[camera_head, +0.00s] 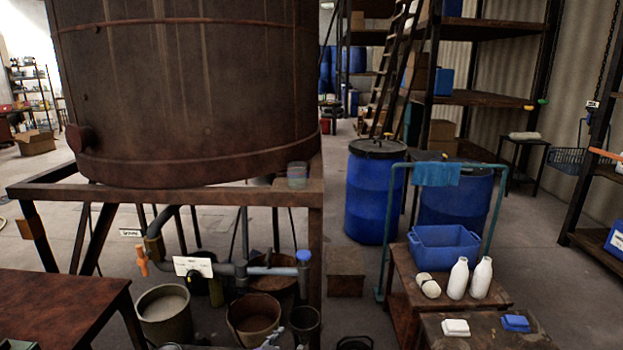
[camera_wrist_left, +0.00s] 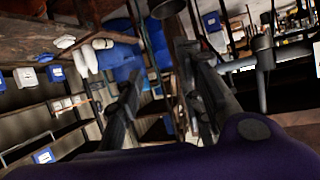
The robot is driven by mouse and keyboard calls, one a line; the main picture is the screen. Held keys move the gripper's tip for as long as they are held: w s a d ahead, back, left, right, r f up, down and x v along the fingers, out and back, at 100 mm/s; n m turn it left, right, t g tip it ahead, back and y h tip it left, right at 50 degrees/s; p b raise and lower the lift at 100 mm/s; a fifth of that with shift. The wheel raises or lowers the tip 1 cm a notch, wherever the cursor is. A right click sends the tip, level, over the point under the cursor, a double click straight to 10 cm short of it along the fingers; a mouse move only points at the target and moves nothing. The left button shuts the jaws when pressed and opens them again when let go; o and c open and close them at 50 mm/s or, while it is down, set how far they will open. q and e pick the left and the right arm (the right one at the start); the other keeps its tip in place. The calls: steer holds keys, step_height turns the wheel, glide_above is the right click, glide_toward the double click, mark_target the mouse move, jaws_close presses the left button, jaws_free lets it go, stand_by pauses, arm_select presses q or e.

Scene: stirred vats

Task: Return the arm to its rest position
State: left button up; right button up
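My left gripper (camera_wrist_left: 160,75) shows in the left wrist view. Its two dark fingers stand apart, and the gap between them holds nothing; only distant background shows through it. No object touches the fingers there. A small piece of grey metal shows at the bottom edge of the head view, below the pipes; I cannot tell whether it is part of my gripper. My right gripper is in neither view.
A large brown vat (camera_head: 190,80) stands on a frame, with pipes and an orange-handled valve (camera_head: 142,262) below. Buckets (camera_head: 165,313) stand underneath. Blue drums (camera_head: 372,195) stand behind a low table with a blue bin (camera_head: 443,247) and white bottles (camera_head: 481,278).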

arm_select(q)
steer(key=s+a+f+n+g+y+p, duration=0.1)
steer(key=s+a+f, duration=0.3)
steer(key=s, duration=1)
steer(key=s+a+f+n+g+y+p, duration=0.1)
steer(key=s+a+f, duration=0.3)
steer(key=s, duration=1)
steer(key=s+a+f+n+g+y+p, duration=0.1)
steer(key=s+a+f, duration=0.4)
steer(key=s, duration=1)
steer(key=shift+a+n+g, duration=0.2)
steer(key=shift+n+g, duration=0.3)
steer(key=shift+n, duration=0.1)
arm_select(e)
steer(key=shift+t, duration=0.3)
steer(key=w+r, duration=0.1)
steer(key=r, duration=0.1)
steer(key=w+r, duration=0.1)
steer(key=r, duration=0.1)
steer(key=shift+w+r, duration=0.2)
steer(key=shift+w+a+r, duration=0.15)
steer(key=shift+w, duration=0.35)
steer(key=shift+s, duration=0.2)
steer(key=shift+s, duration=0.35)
arm_select(q)
steer(key=shift+w, duration=0.25)
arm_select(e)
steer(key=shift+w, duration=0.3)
